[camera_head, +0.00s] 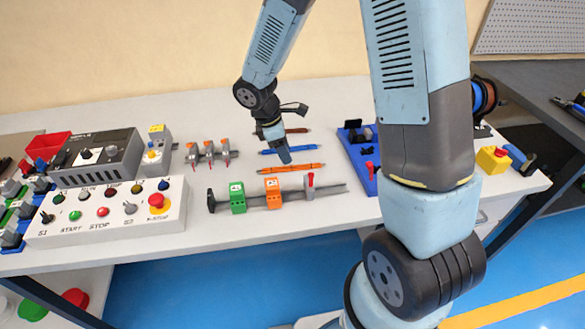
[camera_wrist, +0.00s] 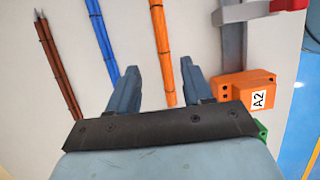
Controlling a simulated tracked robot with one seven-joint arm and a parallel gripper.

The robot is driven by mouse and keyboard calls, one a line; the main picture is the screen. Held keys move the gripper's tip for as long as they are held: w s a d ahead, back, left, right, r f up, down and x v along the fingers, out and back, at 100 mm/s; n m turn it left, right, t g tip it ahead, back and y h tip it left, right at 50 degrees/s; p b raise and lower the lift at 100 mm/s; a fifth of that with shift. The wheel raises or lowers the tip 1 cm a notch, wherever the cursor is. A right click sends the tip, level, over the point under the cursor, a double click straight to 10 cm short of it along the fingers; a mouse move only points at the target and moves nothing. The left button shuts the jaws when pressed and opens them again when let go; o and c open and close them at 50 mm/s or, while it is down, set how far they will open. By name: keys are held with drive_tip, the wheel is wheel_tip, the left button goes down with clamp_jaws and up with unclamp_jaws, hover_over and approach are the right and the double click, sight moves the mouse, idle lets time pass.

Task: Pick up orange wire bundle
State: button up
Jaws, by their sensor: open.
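The orange wire bundle (camera_head: 288,168) lies on the white table, between the blue bundle and the terminal rail. In the wrist view the orange wire bundle (camera_wrist: 162,48) runs down from the top edge, and its lower end shows between my fingertips. My gripper (camera_wrist: 163,80) is open and empty, its two blue fingers spread to either side of the bundle's line. I cannot tell how high the fingers are above the table. In the head view my gripper (camera_head: 285,157) is seen over the blue and orange bundles, with its fingers hard to make out.
A blue wire bundle (camera_wrist: 102,40) and a brown wire bundle (camera_wrist: 57,65) lie to the left in the wrist view. An orange terminal block marked A2 (camera_wrist: 246,92) on a grey rail (camera_head: 330,191) stands close to the right finger. A control box (camera_head: 105,212) is at left.

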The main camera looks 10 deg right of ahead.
sight(290, 165)
drive_tip(key=x, duration=0.5)
drive_tip(key=shift+s+a, duration=0.1)
drive_tip(key=shift+s, duration=0.1)
clamp_jaws()
idle(0.3)
